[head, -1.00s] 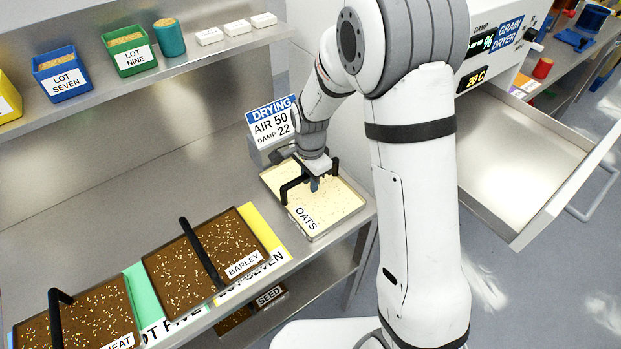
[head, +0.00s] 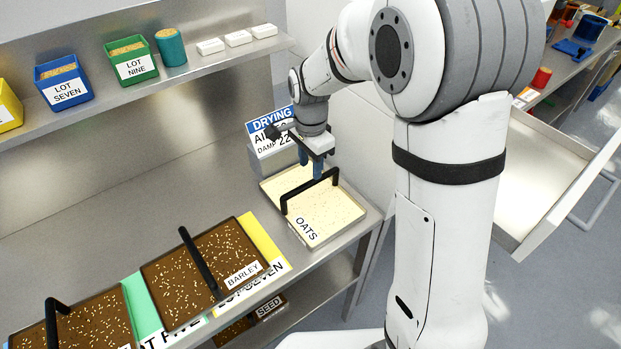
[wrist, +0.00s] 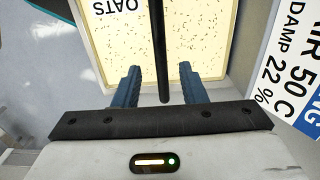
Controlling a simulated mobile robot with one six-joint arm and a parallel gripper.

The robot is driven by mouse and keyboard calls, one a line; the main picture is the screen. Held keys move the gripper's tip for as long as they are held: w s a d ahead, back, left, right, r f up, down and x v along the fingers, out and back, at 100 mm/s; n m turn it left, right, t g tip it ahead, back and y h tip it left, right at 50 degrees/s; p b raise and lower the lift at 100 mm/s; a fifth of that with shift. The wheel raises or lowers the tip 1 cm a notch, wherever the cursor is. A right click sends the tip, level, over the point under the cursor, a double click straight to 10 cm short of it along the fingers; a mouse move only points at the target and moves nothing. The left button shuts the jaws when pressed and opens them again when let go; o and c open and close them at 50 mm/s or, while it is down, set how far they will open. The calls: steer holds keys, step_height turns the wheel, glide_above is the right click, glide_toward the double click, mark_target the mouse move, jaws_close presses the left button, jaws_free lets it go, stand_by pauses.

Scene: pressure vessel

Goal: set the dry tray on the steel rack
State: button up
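The oats tray (head: 335,212), shallow steel with pale grain and a black arched handle (head: 310,190), sits at the right end of the steel bench (head: 150,215). It also shows in the wrist view (wrist: 205,45). My gripper (head: 311,166) is above the back part of this tray, fingers down and apart, holding nothing. In the wrist view my gripper (wrist: 160,88) has its blue fingers on either side of the handle's line, with a gap to the bar. I cannot tell which labelled tray is the dry one.
Brown barley (head: 200,285) and wheat (head: 90,325) trays lie at left on coloured mats. A drying sign (head: 268,130) reading damp 22 stands behind the oats. An empty open drawer (head: 540,170) is at right. Lot bins (head: 62,82) line the upper shelf.

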step_height(320, 180, up, 3)
steer(key=shift+f, duration=0.15)
steer(key=shift+s+d+r, duration=0.15)
steer(key=shift+d+r, duration=0.05)
steer(key=shift+r, duration=0.05)
steer(key=s+d+r+n+t, duration=0.1)
steer(key=s+d+r+n, duration=0.2)
steer(key=s, duration=0.7)
steer(key=s+d+r+n+t, duration=0.2)
steer(key=s+d+r+n, duration=0.1)
steer(key=s+d+n, duration=0.5)
steer(key=shift+s+d, duration=0.85)
steer(key=shift+s, duration=0.2)
